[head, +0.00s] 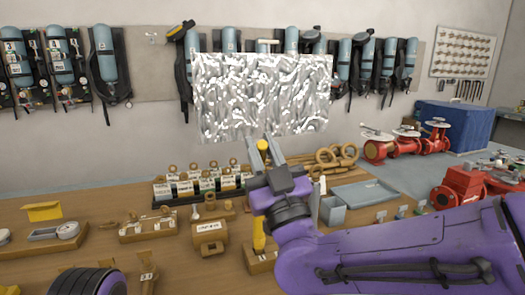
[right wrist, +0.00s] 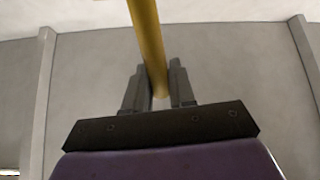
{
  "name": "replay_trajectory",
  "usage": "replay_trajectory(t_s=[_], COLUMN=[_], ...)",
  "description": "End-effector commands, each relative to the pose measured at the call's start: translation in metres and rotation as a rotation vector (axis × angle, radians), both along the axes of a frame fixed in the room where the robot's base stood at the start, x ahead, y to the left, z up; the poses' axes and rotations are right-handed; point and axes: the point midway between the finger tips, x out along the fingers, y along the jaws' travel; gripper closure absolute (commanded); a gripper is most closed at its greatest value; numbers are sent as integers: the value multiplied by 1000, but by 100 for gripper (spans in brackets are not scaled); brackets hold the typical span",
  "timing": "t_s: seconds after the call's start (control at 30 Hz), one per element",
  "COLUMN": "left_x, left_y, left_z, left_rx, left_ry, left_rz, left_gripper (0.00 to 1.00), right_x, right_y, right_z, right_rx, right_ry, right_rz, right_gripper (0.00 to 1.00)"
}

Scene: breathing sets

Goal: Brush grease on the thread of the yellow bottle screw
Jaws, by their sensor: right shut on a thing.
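My right gripper (head: 262,146) is raised above the bench and shut on a yellow rod (head: 263,144), which looks like a handle. In the right wrist view the yellow rod (right wrist: 148,40) runs up from between the fingertips (right wrist: 158,88). Its far end is outside that view, so I cannot tell whether it carries bristles. Below the gripper, a yellow upright piece (head: 259,236) stands by a wooden block, partly hidden by my arm. I cannot tell whether it is the bottle screw; no thread or grease is clear. My left gripper is not in view.
A crinkled silvery sheet (head: 255,95) shows behind the gripper. The wooden bench (head: 105,200) holds a rack of labelled pieces (head: 205,183), a brown barrel-shaped piece (head: 210,238), wooden rings (head: 335,156) and a grey tray (head: 362,194). Breathing sets (head: 108,60) hang on the wall.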

Motion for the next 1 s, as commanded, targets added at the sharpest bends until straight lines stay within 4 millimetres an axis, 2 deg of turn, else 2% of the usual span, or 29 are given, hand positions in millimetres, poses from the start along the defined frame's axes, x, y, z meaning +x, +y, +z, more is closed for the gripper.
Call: replay_trajectory(t_s=[0.27,1.0], left_x=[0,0], left_y=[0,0], left_z=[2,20], left_rx=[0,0], left_ry=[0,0], left_rz=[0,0], left_gripper=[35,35], right_x=[-3,-44], right_y=[0,-3], right_z=[4,38], right_rx=[0,1], right_ry=[-2,-1], right_rz=[0,1], right_gripper=[100,100])
